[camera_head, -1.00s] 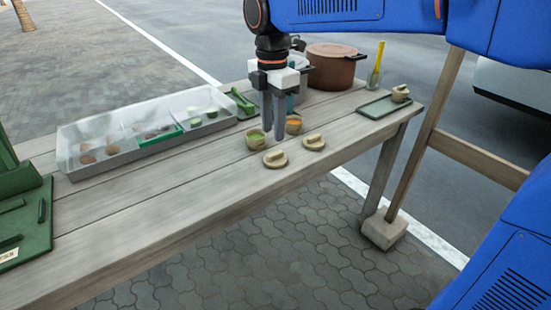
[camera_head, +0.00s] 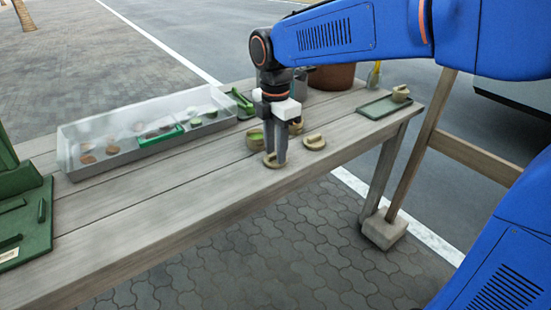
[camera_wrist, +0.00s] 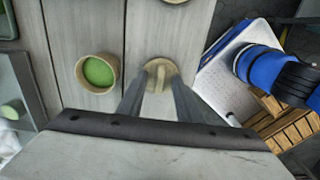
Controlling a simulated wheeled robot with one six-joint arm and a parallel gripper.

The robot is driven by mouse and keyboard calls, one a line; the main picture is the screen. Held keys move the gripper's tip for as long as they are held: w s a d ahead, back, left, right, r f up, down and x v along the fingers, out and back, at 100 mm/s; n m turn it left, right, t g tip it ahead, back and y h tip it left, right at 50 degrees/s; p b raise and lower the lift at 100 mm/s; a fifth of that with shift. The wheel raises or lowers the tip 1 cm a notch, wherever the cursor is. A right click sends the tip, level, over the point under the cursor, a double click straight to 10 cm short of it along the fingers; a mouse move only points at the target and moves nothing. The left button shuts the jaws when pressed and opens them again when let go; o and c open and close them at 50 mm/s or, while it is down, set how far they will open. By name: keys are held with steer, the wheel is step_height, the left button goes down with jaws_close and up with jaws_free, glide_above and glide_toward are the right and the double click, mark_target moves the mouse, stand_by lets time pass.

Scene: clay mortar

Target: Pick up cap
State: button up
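A round tan cap (camera_head: 270,162) with a raised bar handle lies on the wooden table near its front edge. It also shows in the wrist view (camera_wrist: 166,64). My gripper (camera_head: 275,160) points straight down over this cap. In the wrist view its two fingers (camera_wrist: 158,88) stand apart, one on each side of the handle, with gaps visible; it is open. The fingers hide part of the cap in the head view. A second, similar cap (camera_head: 314,142) lies to the right, and its edge shows at the top of the wrist view (camera_wrist: 175,1).
A small cup with green contents (camera_wrist: 98,72) stands close to the gripper; another cup (camera_head: 296,127) is behind the fingers. A grey divided tray (camera_head: 95,165) is at left, a brown pot (camera_head: 332,77) behind, a green tray (camera_head: 376,108) at right.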

jaws_close()
